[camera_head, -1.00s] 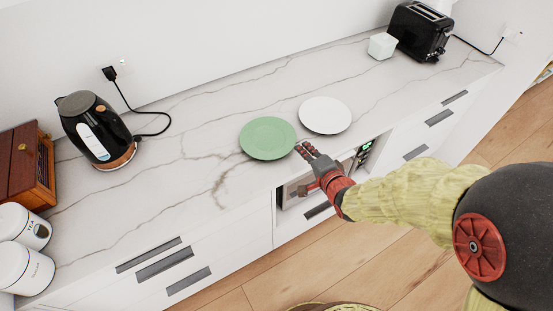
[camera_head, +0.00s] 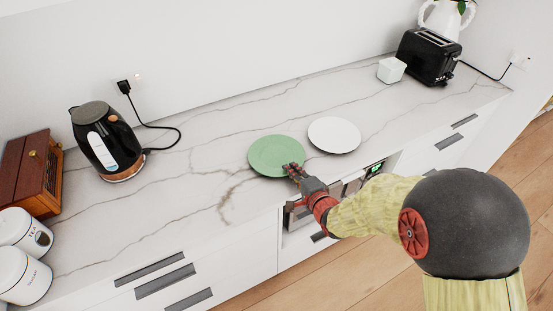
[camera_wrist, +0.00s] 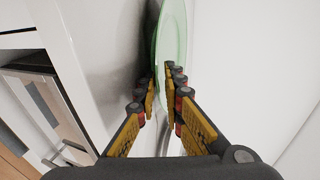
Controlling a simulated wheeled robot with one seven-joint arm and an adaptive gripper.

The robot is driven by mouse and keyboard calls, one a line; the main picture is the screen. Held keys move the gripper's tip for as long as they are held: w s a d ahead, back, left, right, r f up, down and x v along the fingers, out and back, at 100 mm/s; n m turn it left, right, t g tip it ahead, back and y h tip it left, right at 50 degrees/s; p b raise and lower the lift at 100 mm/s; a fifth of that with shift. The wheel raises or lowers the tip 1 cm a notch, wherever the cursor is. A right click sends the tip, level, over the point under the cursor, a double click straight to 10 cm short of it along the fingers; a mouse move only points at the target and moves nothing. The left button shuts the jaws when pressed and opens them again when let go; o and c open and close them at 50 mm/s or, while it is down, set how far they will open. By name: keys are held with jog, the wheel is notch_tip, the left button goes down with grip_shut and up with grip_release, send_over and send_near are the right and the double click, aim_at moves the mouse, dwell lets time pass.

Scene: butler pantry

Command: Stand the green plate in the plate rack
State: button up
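The green plate (camera_head: 270,152) lies flat on the marble counter, left of a white plate (camera_head: 334,135). My gripper (camera_head: 293,170) is at the green plate's near right rim. In the wrist view the green plate (camera_wrist: 172,30) shows edge-on ahead of my gripper (camera_wrist: 162,80). The two fingers are a small gap apart, with the rim reaching between their tips. Whether they touch the plate is hard to tell. No plate rack shows in either view.
A black kettle (camera_head: 104,140), a wooden box (camera_head: 35,170) and white canisters (camera_head: 22,275) stand at the left. A white cube-shaped pot (camera_head: 391,70) and a black toaster (camera_head: 428,57) stand at the back right. The counter (camera_head: 200,200) left of the green plate is clear.

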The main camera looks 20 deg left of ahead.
grip_shut()
dwell(0.5)
jog(key=shift+r, duration=0.1)
jog(key=shift+r+p, duration=0.45)
jog(key=shift+r, duration=0.15)
notch_tip(320, 180, up, 3)
jog(key=shift+d+f+p, duration=0.1)
jog(key=shift+p, duration=0.55)
jog(key=r+p+v, duration=0.1)
jog(key=p+v, duration=0.1)
jog(key=v, duration=0.6)
jog(key=w+r+p+v, duration=0.1)
jog(key=r+p+v, duration=0.1)
jog(key=v, duration=0.6)
jog(key=shift+w+r+p, duration=0.3)
jog(key=shift+p, duration=0.15)
jog(key=shift+c, duration=0.9)
grip_release()
grip_shut()
